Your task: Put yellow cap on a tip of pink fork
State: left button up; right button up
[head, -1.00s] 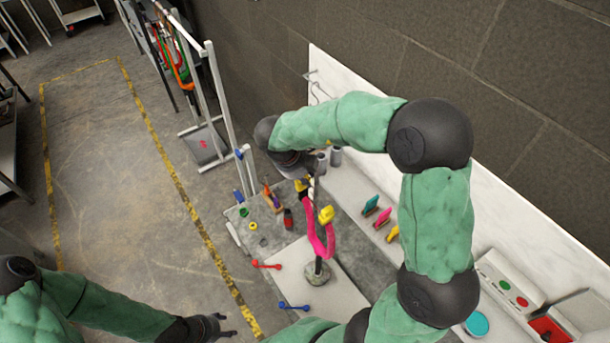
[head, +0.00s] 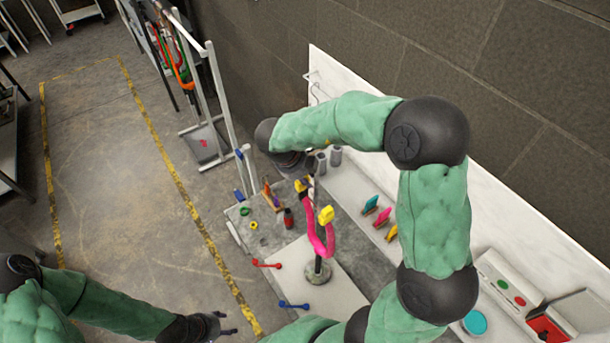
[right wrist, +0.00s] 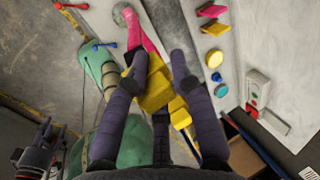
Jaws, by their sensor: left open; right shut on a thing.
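The pink fork (head: 314,240) stands upright on a round grey base (head: 318,273). One yellow cap (head: 326,215) sits at the top of its right prong. A second yellow cap (head: 302,185) is at my right gripper (head: 304,180), by the upper end of the left prong. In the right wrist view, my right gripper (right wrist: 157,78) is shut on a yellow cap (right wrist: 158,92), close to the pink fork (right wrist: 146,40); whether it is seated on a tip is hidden. More yellow (right wrist: 180,112) shows behind the fingers. My left gripper (head: 228,323) is open and empty, low left.
A control box (head: 510,285) is at right.

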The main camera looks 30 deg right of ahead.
jog(key=shift+f+b, duration=0.3)
jog(key=shift+f, duration=1.75)
dwell(0.9)
jog(key=o, duration=0.9)
jog(key=v, duration=1.2)
